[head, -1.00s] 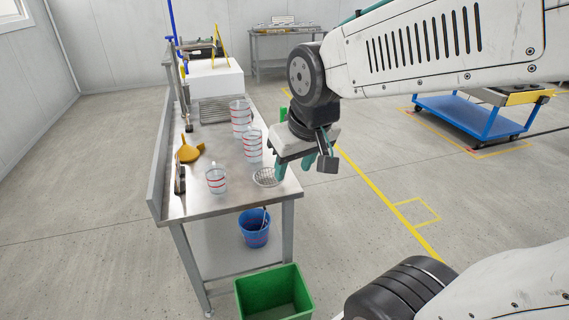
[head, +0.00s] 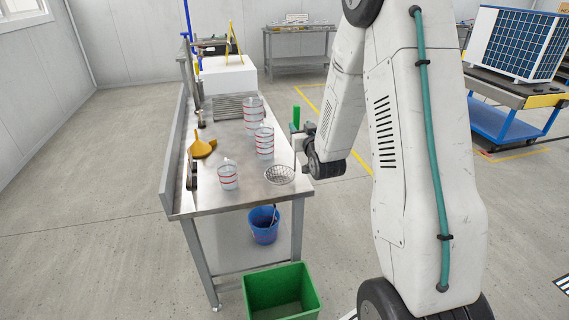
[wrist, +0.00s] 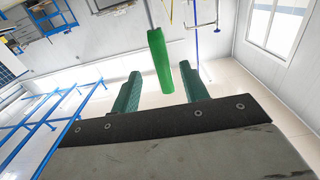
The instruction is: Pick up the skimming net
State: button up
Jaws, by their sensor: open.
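The skimming net (head: 279,174) shows as a round wire-mesh bowl at the right edge of the steel bench, near its front corner. An upright green bar (head: 296,116) stands farther back at the same edge; I cannot tell whether it is the net's handle. In the wrist view a green bar (wrist: 160,62) stands between and beyond my gripper's two teal fingers. My gripper (wrist: 161,71) is open, with nothing held. In the head view it is largely hidden by my wrist, just right of the bench edge, near the green bar.
Clear beakers with red bands (head: 264,142) and an orange funnel (head: 203,148) stand on the bench (head: 215,200). A blue bucket (head: 264,228) is on the lower shelf. A green bin (head: 280,292) stands in front. A blue cart (head: 500,122) is at the right.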

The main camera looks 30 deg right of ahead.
aim_at(294, 118)
jog(key=x, duration=0.7)
jog(key=shift+w, duration=0.25)
jog(key=shift+c, duration=0.4)
grip_shut()
